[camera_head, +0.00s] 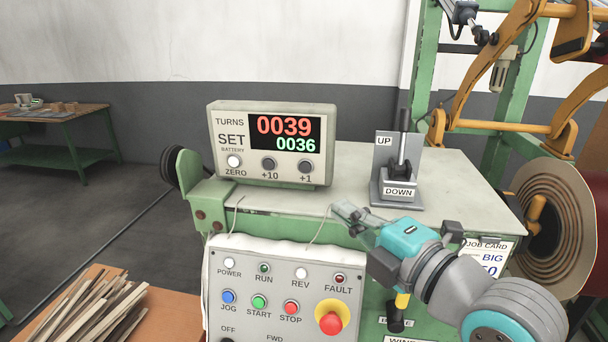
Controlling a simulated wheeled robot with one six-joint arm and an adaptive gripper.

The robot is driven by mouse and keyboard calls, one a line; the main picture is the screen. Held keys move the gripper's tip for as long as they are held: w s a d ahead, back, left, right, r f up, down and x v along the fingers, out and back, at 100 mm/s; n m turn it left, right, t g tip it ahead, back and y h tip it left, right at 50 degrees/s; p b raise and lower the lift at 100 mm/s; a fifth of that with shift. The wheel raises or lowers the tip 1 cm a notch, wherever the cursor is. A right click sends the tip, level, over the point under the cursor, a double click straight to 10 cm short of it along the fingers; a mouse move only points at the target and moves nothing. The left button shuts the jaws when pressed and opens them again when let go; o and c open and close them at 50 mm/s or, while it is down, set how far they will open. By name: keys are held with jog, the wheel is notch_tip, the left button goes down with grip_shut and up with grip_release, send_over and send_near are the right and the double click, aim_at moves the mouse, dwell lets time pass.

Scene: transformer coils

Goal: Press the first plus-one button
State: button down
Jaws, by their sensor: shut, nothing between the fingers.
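The counter box (272,144) stands on the green machine's top. Its display (285,134) reads TURNS 0039 in red and SET 0036 in green. Below the display are a white ZERO button (234,161), a dark +10 button (269,164) and a dark +1 button (306,167) at the right. Only one +1 button shows. My gripper (340,208) is shut and empty. It is below and to the right of the +1 button in the picture, near the front edge of the machine top, apart from the box.
A lever stand (397,182) marked UP and DOWN rises right of the box. Below is a control panel (280,285) with several buttons and a red emergency stop (330,322). A coil (550,220) is at right. Wood strips (85,315) lie lower left.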

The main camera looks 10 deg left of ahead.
aim_at(307, 167)
jog(key=shift+a, duration=0.1)
jog(key=x, duration=0.4)
jog(key=d+x, duration=0.1)
jog(key=x, duration=0.2)
jog(key=w+x, duration=0.1)
jog(key=x, duration=0.3)
jog(key=shift+w, duration=1.1)
jog(key=shift+w, duration=0.3)
jog(key=shift+w+d+r, duration=0.1)
jog(key=shift+w, duration=0.4)
jog(key=shift+s, duration=0.1)
